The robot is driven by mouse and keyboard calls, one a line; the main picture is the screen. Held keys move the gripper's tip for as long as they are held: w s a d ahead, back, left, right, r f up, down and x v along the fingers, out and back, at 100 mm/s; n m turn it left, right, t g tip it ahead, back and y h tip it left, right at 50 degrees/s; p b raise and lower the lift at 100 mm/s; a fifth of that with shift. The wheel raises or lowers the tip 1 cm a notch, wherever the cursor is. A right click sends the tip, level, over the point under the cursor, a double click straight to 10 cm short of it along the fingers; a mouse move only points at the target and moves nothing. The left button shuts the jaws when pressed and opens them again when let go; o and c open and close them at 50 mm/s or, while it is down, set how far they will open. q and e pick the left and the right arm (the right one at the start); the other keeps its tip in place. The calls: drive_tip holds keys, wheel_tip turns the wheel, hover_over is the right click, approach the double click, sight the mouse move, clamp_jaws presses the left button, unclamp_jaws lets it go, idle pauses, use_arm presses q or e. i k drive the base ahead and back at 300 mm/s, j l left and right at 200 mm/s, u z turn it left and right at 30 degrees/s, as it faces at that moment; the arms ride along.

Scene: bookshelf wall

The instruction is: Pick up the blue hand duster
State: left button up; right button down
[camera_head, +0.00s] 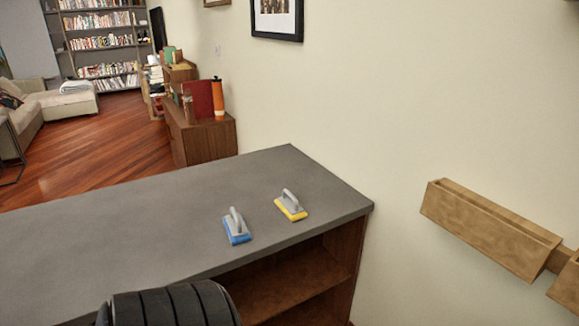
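The blue hand duster (237,227) lies on the grey top of a cabinet (130,228), right of its middle and near its front edge. It has a blue pad below and a grey arched handle on top. A second duster with a yellow pad (291,206) lies a little behind it and to the right, with a small gap between them. Neither of my grippers shows in the view. A black ribbed part at the bottom edge looks like part of my arm, and no fingers show on it.
The cabinet has open shelves (290,285) below its top. The top around the dusters is otherwise clear. A cream wall (400,100) stands to the right, with a wooden wall box (490,232). A low wooden cabinet (205,140) and a sofa (65,105) stand farther back.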

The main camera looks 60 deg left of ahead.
sight(238, 230)
drive_tip(key=u, duration=2.25)
